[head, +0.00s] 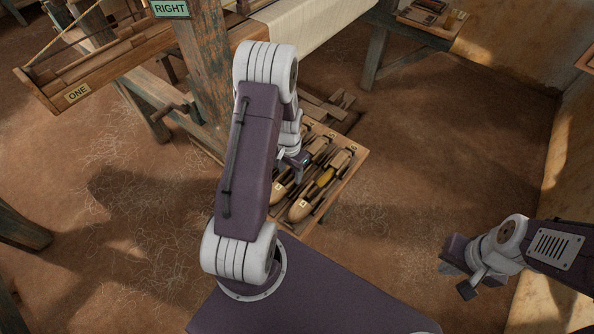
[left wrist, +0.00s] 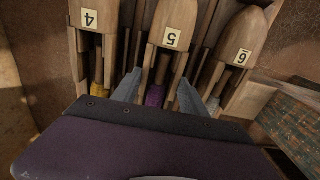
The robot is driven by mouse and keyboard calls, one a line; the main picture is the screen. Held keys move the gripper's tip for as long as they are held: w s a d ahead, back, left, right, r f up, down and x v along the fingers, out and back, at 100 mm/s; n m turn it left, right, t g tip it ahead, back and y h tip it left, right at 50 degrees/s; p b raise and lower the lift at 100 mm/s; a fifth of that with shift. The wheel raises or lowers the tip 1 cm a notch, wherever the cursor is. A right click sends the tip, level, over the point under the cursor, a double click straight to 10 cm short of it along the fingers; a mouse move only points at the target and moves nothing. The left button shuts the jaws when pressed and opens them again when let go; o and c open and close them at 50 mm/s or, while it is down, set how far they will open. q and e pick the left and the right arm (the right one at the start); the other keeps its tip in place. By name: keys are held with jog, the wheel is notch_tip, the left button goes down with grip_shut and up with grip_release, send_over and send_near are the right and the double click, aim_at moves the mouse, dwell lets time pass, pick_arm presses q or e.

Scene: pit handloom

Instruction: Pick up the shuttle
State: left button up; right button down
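Several wooden boat-shaped shuttles lie side by side in a wooden tray (head: 340,188). In the left wrist view, shuttle 4 (left wrist: 92,42), shuttle 5 (left wrist: 166,50) with purple thread, and shuttle 6 (left wrist: 235,55) show with labels upside down. My left gripper (left wrist: 158,92) is open, its fingers on either side of shuttle 5, near its purple thread; I cannot tell whether they touch it. My right gripper (head: 460,278) is open and empty, away from the tray at right.
Pale cloth (head: 310,22) stretches above. A small bench (head: 432,18) with items stands at the back. The earth floor at right is mostly clear.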

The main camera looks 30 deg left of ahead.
pick_arm(q)
grip_shut()
jog(key=shift+r, duration=0.1)
jog(key=shift+w+r, duration=0.1)
jog(key=shift+r, duration=0.55)
notch_tip(320, 180, up, 3)
jog(key=shift+f, duration=0.1)
jog(key=s+d+r, duration=0.2)
jog(key=d+r, duration=0.1)
jog(key=d, duration=0.2)
jog(key=s+d+r+p, duration=0.1)
jog(key=s+d+r, duration=0.1)
jog(key=d, duration=0.3)
jog(key=shift+s+d+r, duration=0.25)
jog(key=shift+d+r, duration=0.15)
jog(key=shift+r, duration=0.45)
